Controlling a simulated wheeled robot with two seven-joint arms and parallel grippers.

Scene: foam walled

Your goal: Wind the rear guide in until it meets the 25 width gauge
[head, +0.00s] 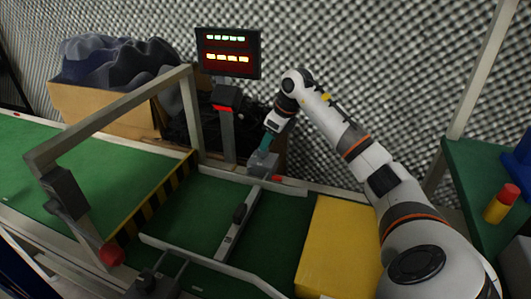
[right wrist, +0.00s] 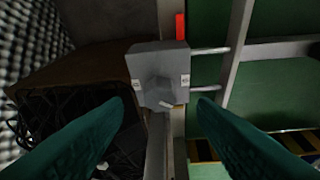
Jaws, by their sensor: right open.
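The rear guide is a pale rail (head: 228,177) along the far side of the green belt. In the right wrist view the rail (right wrist: 237,52) is joined by two rods to a grey block (right wrist: 146,58) with a dark faceted knob (right wrist: 160,91). The block also shows in the head view (head: 262,161). My right gripper (right wrist: 162,107) is open, teal fingers either side of the knob. My left gripper is out of view.
A yellow block (head: 338,245) stands on the belt at the right. A grey arch (head: 110,115) and a black-yellow striped strip (head: 160,200) cross the belt at the left. A display (head: 228,53) on a post stands behind the block. A red piece (right wrist: 180,27) sits beside the block.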

